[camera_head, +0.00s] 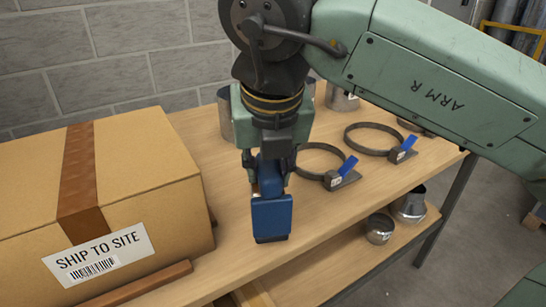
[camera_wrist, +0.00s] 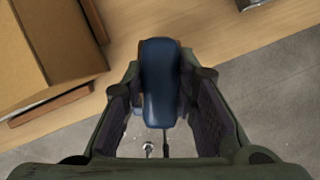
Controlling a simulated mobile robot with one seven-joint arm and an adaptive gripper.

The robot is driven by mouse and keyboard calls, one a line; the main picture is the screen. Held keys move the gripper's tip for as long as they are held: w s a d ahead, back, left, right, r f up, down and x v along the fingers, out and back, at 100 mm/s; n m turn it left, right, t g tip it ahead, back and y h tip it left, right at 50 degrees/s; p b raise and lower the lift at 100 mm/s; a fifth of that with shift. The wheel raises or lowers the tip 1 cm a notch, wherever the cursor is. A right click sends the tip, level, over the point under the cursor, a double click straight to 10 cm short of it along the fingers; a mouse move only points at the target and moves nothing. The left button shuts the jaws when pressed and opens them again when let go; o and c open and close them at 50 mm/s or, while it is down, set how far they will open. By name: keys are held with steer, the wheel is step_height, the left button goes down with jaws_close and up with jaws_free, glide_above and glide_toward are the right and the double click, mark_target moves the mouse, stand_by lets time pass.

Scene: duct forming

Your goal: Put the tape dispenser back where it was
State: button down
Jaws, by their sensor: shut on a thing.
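The tape dispenser (camera_head: 272,215) is a dark blue block. My gripper (camera_head: 268,168) points down and is shut on its upper part. It also shows in the wrist view, where the blue tape dispenser (camera_wrist: 160,85) sits between the two fingers of my gripper (camera_wrist: 163,98). In the wrist view, table edge and grey floor lie behind it, so it hangs near the front edge of the workbench (camera_head: 235,262). The exact height over the bench top is hard to tell. The fingers hide part of the dispenser.
A large cardboard box (camera_head: 150,190) labelled "SHIP TO SITE" stands left on the bench, a wooden strip (camera_head: 150,283) before it. Clamp rings with blue handles (camera_head: 372,138) lie to the right, and metal duct pieces (camera_head: 410,205) on the lower shelf. Bench between box and rings looks clear.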

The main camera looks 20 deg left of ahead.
steer(key=w+a+f+p, duration=0.2)
steer(key=w, duration=0.3)
steer(key=w+a+f+p, duration=0.1)
steer(key=w+f+p, duration=0.1)
steer(key=w, duration=0.4)
steer(key=shift+a+f, duration=0.3)
steer(key=shift+a, duration=0.05)
steer(key=shift+f, duration=0.1)
steer(key=shift+f, duration=0.15)
steer(key=c, duration=1.3)
jaws_free()
